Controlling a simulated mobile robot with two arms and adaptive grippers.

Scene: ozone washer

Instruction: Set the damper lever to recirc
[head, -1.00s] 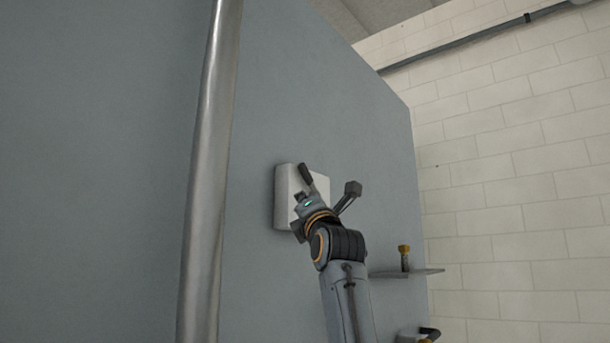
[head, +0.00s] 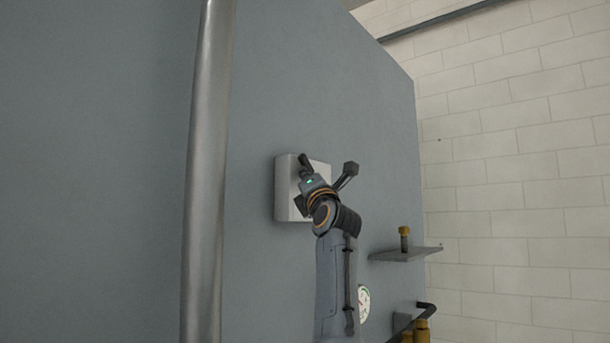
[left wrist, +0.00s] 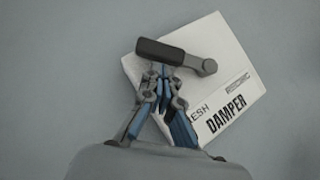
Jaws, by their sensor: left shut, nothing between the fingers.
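The damper plate (head: 284,190) is a white box on the grey-blue panel. It also shows in the left wrist view (left wrist: 215,50), tilted, with "DAMPER" and a partly covered word ending in "ESH". The damper lever (head: 304,160) has a dark handle; in the left wrist view its handle (left wrist: 160,51) joins a grey arm running to a round pivot at the right. My left gripper (head: 306,174) is in front of the plate, close below the handle. Its fingers (left wrist: 163,78) are shut and empty beside the lever; I cannot tell whether they touch it.
A vertical metal pipe (head: 207,180) stands left of the plate. To the lower right are a small shelf (head: 405,254) with a yellow-capped fitting (head: 404,238), a round gauge (head: 363,303) and yellow fittings (head: 421,330). The panel around the plate is bare.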

